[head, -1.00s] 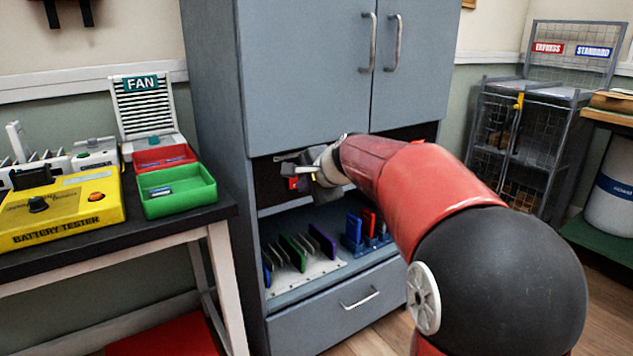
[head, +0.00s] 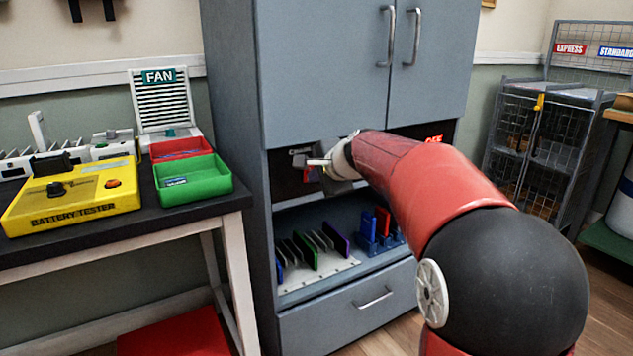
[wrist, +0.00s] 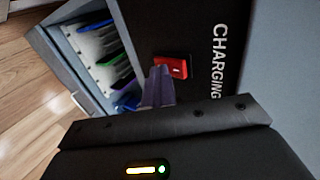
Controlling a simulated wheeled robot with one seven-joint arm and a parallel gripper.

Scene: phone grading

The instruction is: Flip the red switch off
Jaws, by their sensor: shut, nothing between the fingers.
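The red switch (wrist: 174,67) sits on a black panel (wrist: 195,25) marked CHARGING in the wrist view. In the head view the red switch (head: 307,176) is a small patch, mostly hidden by my gripper (head: 312,163). In the wrist view my gripper (wrist: 160,75) is shut and empty, its fingertips beside the switch's edge and overlapping it slightly in the picture. I cannot tell whether they touch it. Part of a red OFF sign (head: 434,139) shows on the panel right of my arm.
The panel is in a grey cabinet (head: 232,140) below two closed doors. A shelf below holds a white rack (head: 320,276) of coloured phones and a blue holder (head: 372,244). At left, a dark table carries a yellow battery tester (head: 80,200) and a green tray (head: 205,183).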

